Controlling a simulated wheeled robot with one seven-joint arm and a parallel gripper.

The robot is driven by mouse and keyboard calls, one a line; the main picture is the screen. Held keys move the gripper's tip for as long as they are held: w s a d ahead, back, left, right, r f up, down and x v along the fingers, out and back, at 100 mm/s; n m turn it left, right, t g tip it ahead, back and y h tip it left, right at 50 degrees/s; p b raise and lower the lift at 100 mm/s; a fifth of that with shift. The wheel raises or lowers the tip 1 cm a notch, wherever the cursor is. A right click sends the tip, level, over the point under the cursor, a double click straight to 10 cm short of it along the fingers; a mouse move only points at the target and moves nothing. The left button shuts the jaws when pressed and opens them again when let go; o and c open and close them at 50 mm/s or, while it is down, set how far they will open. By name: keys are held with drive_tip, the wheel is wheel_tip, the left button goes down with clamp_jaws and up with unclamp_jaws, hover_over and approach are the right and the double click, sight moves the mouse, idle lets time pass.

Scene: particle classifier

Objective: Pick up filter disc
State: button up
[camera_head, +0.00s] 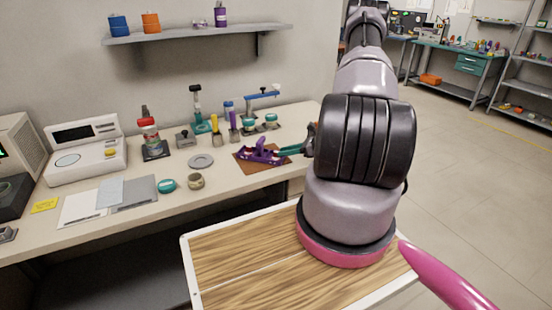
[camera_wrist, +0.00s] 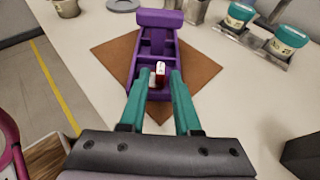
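I cannot tell for certain which thing is the filter disc. A small red-and-white piece (camera_wrist: 160,69) sits in the purple holder (camera_wrist: 155,45), between my fingertips in the wrist view. The purple holder also shows in the head view (camera_head: 259,153), on a brown mat (camera_head: 243,164). A flat round grey disc (camera_head: 200,161) lies on the bench left of the mat. My gripper (camera_wrist: 162,74), with teal fingers, is open over the near end of the holder. It also shows in the head view (camera_head: 291,150). Whether the fingers touch the small piece is unclear.
Teal-lidded jars (camera_wrist: 288,38) stand in a metal rack right of the mat. Bottles, stands and a white balance (camera_head: 85,150) line the bench. A teal-lidded container (camera_head: 166,186) and a small jar (camera_head: 195,181) stand near its front edge.

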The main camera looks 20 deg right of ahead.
drive_tip(key=shift+x, duration=1.05)
clamp_jaws()
wheel_tip(320, 180, up, 10)
drive_tip(key=w+a+r+m+t+h, duration=0.25)
drive_tip(key=a+r, duration=0.45)
drive_tip(key=a, duration=0.5)
wheel_tip(320, 180, up, 13)
drive_tip(key=w+m+t+h, duration=0.1)
drive_tip(key=w+m+h, duration=0.1)
drive_tip(key=m+h, duration=0.1)
drive_tip(key=shift+f, duration=0.15)
